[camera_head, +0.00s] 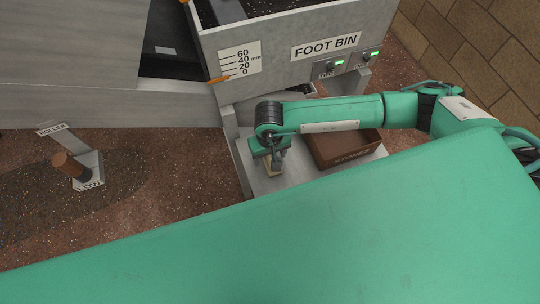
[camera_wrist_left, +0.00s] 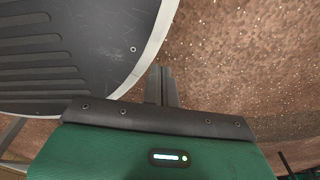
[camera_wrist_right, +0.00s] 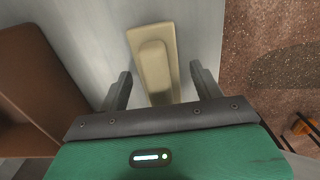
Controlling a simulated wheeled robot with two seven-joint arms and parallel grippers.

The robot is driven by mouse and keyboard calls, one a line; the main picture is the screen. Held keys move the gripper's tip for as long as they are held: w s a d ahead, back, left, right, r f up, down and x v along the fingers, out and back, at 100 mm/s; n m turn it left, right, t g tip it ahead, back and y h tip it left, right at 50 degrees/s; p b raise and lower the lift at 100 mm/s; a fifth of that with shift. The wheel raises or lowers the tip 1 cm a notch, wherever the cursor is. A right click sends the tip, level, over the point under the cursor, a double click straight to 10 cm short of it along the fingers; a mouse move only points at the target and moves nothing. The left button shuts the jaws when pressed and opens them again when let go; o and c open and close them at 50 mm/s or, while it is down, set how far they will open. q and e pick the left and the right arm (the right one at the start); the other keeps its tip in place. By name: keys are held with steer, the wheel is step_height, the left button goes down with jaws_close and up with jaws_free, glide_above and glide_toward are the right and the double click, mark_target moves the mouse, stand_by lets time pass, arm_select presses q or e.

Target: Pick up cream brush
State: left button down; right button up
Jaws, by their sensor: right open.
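The cream brush (camera_wrist_right: 153,55) lies on a grey surface (camera_wrist_right: 95,35) in the right wrist view, its raised narrower part running toward me. My right gripper (camera_wrist_right: 162,88) is open, with one finger on each side of the brush's near end and gaps on both sides. In the head view, my right gripper (camera_head: 272,166) points down over the grey shelf, and only a little of the brush shows under it. My left gripper (camera_wrist_left: 162,86) is shut and empty in the left wrist view, beside a dark ribbed round plate. It is not visible in the head view.
A brown open tray (camera_head: 345,163) stands on the shelf right of the right gripper. A grey foot bin (camera_head: 290,72) rises behind. A roller post (camera_head: 70,165) stands at the left over speckled brown floor. My green body fills the front.

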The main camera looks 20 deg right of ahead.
steer(key=shift+f, duration=0.15)
steer(key=shift+c, duration=0.5)
arm_select(q)
steer(key=shift+w+d+r, duration=0.1)
steer(key=shift+w+d, duration=0.15)
steer(key=shift+w, duration=0.25)
arm_select(e)
steer(key=c, duration=1.1)
